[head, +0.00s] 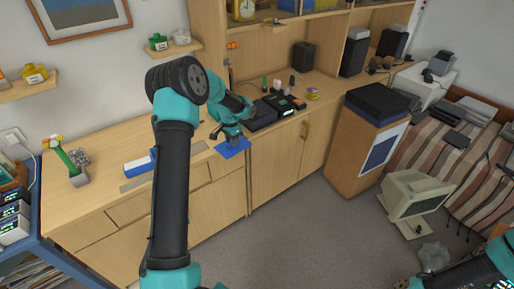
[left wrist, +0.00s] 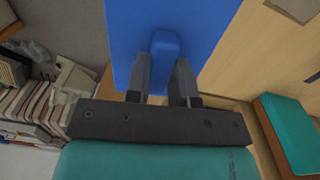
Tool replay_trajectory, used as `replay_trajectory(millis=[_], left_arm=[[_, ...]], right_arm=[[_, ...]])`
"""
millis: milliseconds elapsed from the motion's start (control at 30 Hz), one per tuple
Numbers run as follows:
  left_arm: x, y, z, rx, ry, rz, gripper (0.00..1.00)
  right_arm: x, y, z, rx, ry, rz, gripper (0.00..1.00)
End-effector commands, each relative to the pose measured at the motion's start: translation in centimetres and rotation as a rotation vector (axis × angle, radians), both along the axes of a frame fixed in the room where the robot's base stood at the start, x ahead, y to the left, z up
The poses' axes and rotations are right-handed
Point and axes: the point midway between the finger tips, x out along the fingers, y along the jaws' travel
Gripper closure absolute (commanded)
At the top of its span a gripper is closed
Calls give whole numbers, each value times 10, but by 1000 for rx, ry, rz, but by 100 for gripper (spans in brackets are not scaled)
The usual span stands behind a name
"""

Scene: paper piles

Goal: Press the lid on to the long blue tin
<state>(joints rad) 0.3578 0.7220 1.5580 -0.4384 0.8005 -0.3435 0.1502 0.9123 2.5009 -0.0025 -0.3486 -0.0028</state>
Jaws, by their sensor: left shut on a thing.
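My left gripper (head: 233,137) is shut on the raised blue handle (left wrist: 163,62) of a flat blue lid (head: 236,151). The lid is at the front edge of the wooden counter; whether it touches the counter is unclear. In the left wrist view the lid (left wrist: 205,25) spreads out beyond the two dark fingers. A long box with a whitish face and blue showing at its right end (head: 138,166), perhaps the tin, lies left of the lid on the counter. My arm hides its right end. Only part of my right arm shows at the bottom right; its gripper is out of view.
The wooden counter (head: 105,178) has bare room left of the box. A green-handled item in a grey holder (head: 78,173) stands at the left. Dark devices (head: 262,113) sit on the counter behind the gripper. A brown cabinet (head: 362,145) stands to the right.

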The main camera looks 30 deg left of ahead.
Motion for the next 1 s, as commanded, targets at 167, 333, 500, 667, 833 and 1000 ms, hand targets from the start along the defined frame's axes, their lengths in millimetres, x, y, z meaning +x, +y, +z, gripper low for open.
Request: replay_trajectory(millis=[167,333,500,667,833,1000], left_arm=[[-34,63,17,3,-5,-35,100],[-70,115,32,6,-7,-77,100],[-111,164,49,11,-9,-122,100],[-148,201,66,18,-10,-163,100],[-174,223,76,20,-10,-193,100],[-180,228,79,20,-11,-204,100]], right_arm=[[0,0,0,0,0,0,4],[0,0,0,0,0,0,4],[0,0,0,0,0,0,4],[0,0,0,0,0,0,4],[0,0,0,0,0,0,4],[0,0,0,0,0,0,4]])
